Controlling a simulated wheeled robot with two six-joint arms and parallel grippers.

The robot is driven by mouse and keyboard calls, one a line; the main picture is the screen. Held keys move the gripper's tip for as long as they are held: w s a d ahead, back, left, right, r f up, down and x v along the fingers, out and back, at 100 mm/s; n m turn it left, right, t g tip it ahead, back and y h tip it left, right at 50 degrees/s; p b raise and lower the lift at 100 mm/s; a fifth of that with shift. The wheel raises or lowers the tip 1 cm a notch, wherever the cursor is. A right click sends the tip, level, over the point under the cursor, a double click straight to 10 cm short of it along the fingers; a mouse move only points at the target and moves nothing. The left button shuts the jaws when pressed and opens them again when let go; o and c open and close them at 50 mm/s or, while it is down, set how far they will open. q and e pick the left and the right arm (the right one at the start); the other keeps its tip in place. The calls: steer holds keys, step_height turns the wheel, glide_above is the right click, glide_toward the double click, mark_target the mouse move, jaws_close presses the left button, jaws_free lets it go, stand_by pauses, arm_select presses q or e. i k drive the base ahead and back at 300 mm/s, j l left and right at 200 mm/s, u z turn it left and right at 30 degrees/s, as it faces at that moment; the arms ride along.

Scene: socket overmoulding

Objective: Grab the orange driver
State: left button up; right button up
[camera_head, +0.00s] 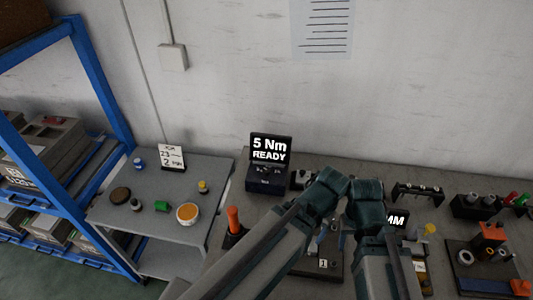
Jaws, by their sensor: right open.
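The orange driver (233,219) stands upright at the left front part of the workbench, its orange handle up and its lower end in a dark holder (233,240). My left arm passes just to the right of it, reaching toward the middle of the bench. My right gripper (345,238) is open near the middle of the bench, well to the right of the driver, and is partly hidden by my arms. My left gripper (318,240) is close beside it, small and mostly hidden, so its jaws are unclear. Neither gripper touches the driver.
A torque unit (270,165) reading "5 Nm READY" stands behind the driver. A dark plate (325,268) lies under my grippers. Fixtures and an orange-topped block (490,234) fill the right. A grey side table (150,225) holds small jars; a blue rack (100,85) stands left.

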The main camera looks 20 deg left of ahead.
mark_target(232, 211)
steer(key=l+u, duration=0.15)
steer(key=u, duration=0.45)
steer(key=j+u, duration=0.15)
steer(key=u, duration=0.45)
steer(key=k, duration=0.65)
steer(key=z, duration=1.1)
steer(key=k+j+z, duration=0.2)
steer(key=k+j, duration=0.2)
steer(key=j, duration=0.2)
steer(key=k+j, duration=0.4)
steer(key=j, duration=0.15)
